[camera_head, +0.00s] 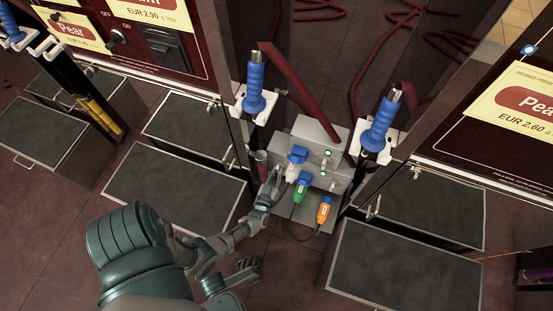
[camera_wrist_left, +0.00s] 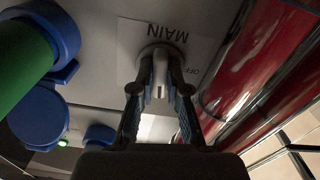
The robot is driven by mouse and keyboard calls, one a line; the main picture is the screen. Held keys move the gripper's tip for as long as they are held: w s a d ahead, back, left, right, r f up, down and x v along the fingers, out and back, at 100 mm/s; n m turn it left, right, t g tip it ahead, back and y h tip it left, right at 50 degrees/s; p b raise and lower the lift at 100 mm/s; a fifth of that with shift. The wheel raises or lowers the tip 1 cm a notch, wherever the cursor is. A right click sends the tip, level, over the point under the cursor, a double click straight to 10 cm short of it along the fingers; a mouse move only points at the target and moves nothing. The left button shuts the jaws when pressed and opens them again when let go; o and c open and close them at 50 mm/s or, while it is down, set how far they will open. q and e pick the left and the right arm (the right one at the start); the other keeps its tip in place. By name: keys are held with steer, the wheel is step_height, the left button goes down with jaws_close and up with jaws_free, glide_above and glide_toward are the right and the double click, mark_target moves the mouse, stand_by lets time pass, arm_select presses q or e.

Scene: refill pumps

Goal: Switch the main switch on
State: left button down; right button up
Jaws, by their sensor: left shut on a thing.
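The main switch is a pale knob (camera_wrist_left: 159,72) on a grey panel in the left wrist view. A white label (camera_wrist_left: 190,35) behind it reads MAIN and OFF, upside down here. My left gripper (camera_wrist_left: 160,92) has its two fingers shut on the knob from both sides. In the head view my left gripper (camera_head: 272,180) reaches the left side of the grey metal box (camera_head: 318,133), where the switch itself is hidden. I cannot tell which setting the knob is at. A dark gripper-like part (camera_head: 246,268) lies below my left forearm; its jaws are unclear.
White-blue, green (camera_head: 301,190) and orange (camera_head: 324,210) plugs sit on the box front beside my left gripper. Blue-handled nozzles (camera_head: 255,85) (camera_head: 380,125) stand on both sides. Dark flat platforms (camera_head: 400,270) cover much floor.

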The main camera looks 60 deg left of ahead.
arm_select(q)
steer(key=shift+d+f+m, duration=0.1)
steer(key=shift+f+m, duration=0.05)
steer(key=shift+m, duration=0.15)
steer(key=c, duration=1.2)
jaws_free()
steer(key=shift+o, duration=0.2)
steer(key=v, duration=1.1)
steer(key=shift+s+d, duration=0.2)
steer(key=shift+s, duration=0.15)
